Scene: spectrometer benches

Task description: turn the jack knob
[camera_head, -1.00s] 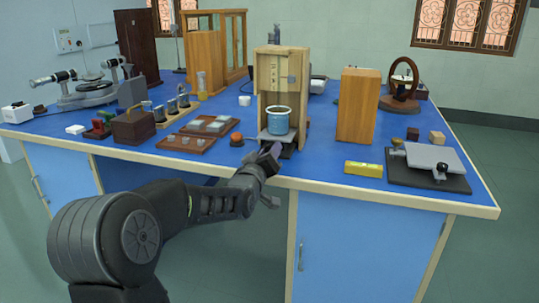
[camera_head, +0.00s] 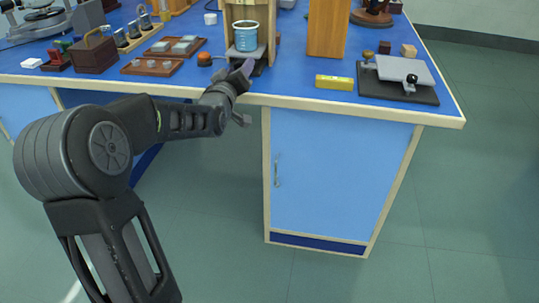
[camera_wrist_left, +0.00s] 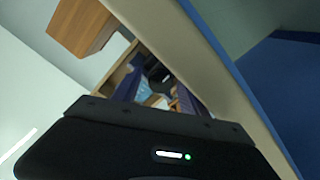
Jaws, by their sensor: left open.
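The lab jack (camera_head: 238,54) stands at the bench's front edge with its dark plate under a blue beaker (camera_head: 246,38). My left gripper (camera_head: 246,70) is right in front of the jack, at the bench edge, and hides the jack's front in the head view. In the left wrist view the open jaws (camera_wrist_left: 155,97) point at the jack, with a dark part (camera_wrist_left: 158,76), likely the jack knob, between or just beyond the fingertips. I cannot tell whether they touch it. My right gripper is in neither view.
A wooden frame (camera_head: 272,18) surrounds the beaker. A wooden block (camera_head: 327,28) and a dark board with a grey plate (camera_head: 403,72) stand further right.

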